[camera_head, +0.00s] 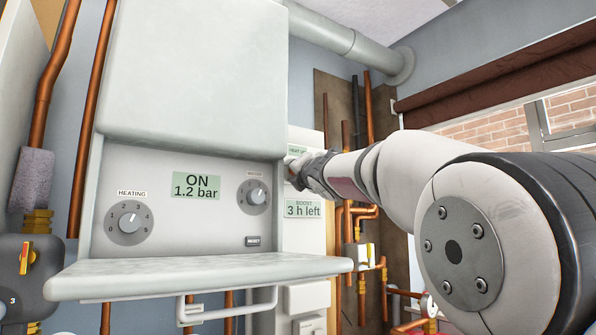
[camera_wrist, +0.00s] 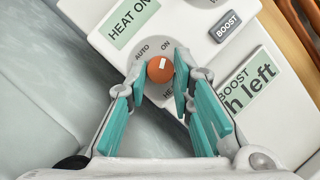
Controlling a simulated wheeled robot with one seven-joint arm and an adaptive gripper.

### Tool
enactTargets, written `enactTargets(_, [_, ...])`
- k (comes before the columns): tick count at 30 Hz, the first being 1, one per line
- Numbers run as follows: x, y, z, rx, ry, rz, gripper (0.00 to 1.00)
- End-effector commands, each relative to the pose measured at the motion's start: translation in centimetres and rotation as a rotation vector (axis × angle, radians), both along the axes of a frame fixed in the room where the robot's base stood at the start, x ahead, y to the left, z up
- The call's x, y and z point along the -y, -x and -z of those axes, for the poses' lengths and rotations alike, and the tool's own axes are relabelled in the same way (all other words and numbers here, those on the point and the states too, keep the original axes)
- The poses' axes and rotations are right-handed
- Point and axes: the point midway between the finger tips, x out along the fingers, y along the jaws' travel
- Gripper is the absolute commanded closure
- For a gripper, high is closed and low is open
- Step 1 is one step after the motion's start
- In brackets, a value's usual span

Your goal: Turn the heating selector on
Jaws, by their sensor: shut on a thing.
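The heating selector (camera_wrist: 159,70) is a small round orange-brown knob with a white pointer mark, on a white control panel (camera_wrist: 110,64). The labels AUTO and ON are printed beside it, and a partly covered label starting with HE is below. The pointer mark looks turned towards ON. A green display (camera_wrist: 130,20) on the panel reads HEAT ON. My gripper (camera_wrist: 163,80) has its teal-padded fingers closed around the knob, one on each side. In the head view my gripper (camera_head: 298,174) reaches the panel behind the boiler's right edge, and the knob is hidden there.
A boiler (camera_head: 195,70) with a HEATING dial (camera_head: 129,223), a second dial (camera_head: 254,197) and an ON 1.2 bar display (camera_head: 196,186) stands left. Its open flap (camera_head: 200,275) juts forward. The panel has a BOOST button (camera_wrist: 226,26). Copper pipes (camera_wrist: 300,35) run right of the panel.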

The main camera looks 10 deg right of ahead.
Motion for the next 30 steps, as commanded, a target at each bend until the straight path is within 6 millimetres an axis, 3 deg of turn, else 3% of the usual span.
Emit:
enactTargets(8, [0.0, 0.0, 0.0, 0.001, -0.001, 0.000, 1.00])
enactTargets(9, [0.0, 0.0, 0.0, 0.001, -0.001, 0.000, 0.69])
enactTargets(11, [0.0, 0.0, 0.0, 0.001, 0.000, 0.000, 0.58])
enactTargets(23, [-0.1, 0.2, 0.0, 0.000, 0.001, -0.001, 0.58])
enactTargets(30, [-0.3, 1.7, 0.3, 0.000, 0.005, -0.005, 0.58])
